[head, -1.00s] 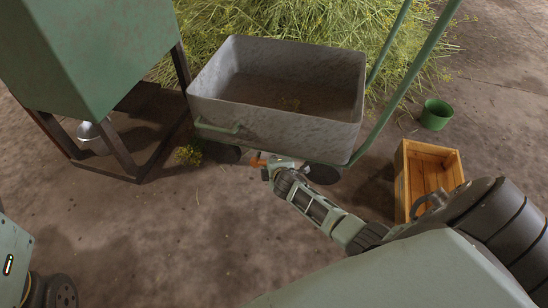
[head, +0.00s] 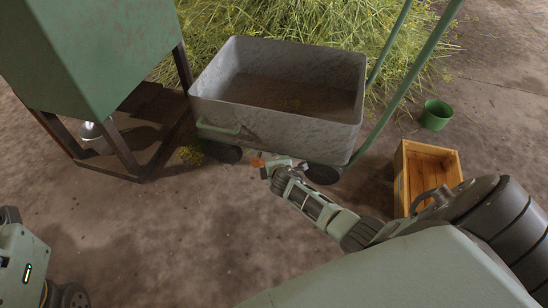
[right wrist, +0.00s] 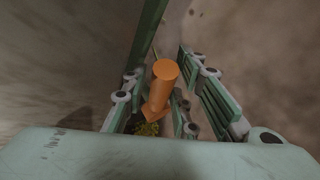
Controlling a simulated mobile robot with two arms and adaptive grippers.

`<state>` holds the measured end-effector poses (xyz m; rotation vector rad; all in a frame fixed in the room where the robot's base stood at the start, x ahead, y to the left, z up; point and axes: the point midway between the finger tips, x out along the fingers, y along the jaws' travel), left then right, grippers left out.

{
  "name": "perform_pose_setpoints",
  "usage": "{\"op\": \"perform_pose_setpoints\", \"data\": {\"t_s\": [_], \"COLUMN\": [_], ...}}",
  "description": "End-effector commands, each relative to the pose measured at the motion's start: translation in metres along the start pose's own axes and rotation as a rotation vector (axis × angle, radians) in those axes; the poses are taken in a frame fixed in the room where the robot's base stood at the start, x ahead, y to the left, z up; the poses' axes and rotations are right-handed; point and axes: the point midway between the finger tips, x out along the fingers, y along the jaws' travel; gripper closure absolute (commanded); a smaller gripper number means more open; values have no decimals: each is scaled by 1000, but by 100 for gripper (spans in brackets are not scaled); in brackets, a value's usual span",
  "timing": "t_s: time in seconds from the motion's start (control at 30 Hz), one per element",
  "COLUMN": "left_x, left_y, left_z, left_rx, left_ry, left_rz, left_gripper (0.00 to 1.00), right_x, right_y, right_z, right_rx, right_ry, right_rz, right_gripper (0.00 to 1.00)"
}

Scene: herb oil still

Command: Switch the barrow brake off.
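The barrow (head: 275,118) is a grey metal tub with a green side handle and long green push bars. Its orange brake lever (head: 257,161) shows low under the near side, between the dark wheels. My right gripper (head: 274,167) reaches in at that lever, partly hiding it. In the right wrist view the orange lever (right wrist: 163,88) stands between the fingers of my right gripper (right wrist: 165,82), which are open with gaps beside it. The lever's mounting is partly hidden. My left gripper is not in view.
A green box on dark legs (head: 105,55) stands left. A wooden crate (head: 447,160) and a green bucket (head: 436,114) are at the right. Cut herbs lie behind the barrow. The floor in front is clear.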

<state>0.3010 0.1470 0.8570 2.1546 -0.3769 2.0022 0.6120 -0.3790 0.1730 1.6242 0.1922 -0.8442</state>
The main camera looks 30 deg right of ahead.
Motion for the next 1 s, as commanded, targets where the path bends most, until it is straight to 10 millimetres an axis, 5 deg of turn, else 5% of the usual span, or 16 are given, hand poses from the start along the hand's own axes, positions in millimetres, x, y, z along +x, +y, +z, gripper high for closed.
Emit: {"op": "perform_pose_setpoints", "data": {"t_s": [0.37,1.0], "left_x": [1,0], "left_y": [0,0], "left_z": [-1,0], "left_rx": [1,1], "left_ry": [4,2], "left_rz": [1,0], "left_gripper": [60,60], "right_x": [-12,-106], "right_y": [-1,-1], "right_z": [0,0], "right_rx": [-1,-1], "right_ry": [0,1], "right_rz": [1,-1], "right_gripper": [74,74]}}
